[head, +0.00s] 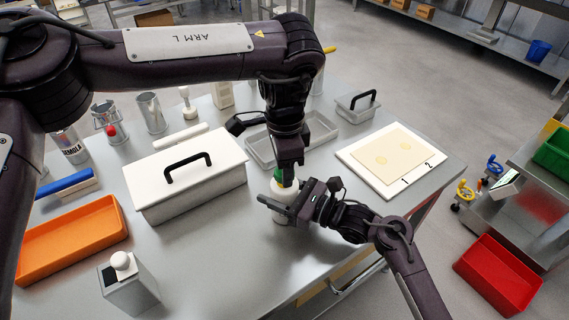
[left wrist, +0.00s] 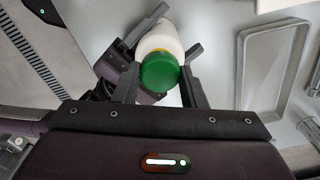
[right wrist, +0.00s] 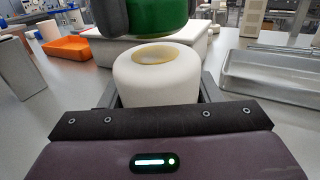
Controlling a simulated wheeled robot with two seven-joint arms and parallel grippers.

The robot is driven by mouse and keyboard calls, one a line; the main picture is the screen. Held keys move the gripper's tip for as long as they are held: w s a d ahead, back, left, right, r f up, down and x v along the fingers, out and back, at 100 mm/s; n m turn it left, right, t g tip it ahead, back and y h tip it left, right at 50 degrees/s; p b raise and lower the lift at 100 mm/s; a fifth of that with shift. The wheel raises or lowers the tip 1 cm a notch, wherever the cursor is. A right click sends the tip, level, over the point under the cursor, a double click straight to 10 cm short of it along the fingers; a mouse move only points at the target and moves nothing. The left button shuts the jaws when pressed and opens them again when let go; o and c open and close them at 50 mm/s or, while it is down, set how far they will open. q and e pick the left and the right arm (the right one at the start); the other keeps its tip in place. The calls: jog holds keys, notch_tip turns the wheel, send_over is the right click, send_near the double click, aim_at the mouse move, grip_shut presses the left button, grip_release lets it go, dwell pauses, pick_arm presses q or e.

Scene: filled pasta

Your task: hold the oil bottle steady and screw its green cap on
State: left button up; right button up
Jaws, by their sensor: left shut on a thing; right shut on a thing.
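The white oil bottle (head: 283,215) stands upright on the steel table in the head view. My right gripper (head: 286,201) is shut around its upper body. In the right wrist view the bottle (right wrist: 156,85) has an open top with a yellowish mouth ring. My left gripper (head: 287,168) points down from above and is shut on the green cap (left wrist: 159,72). In the right wrist view the cap (right wrist: 158,18) hangs above the mouth, with a visible gap between them. Whether the cap is exactly centred over the mouth is hard to tell.
A white box with a black handle (head: 187,193) stands left of the bottle. A grey tray (head: 262,150) lies behind it, and a board with pasta sheet (head: 350,163) lies to the right. An orange tray (head: 72,243) and a grey dispenser (head: 130,288) are at the left front.

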pick_arm(q)
jog(key=shift+f, duration=0.55)
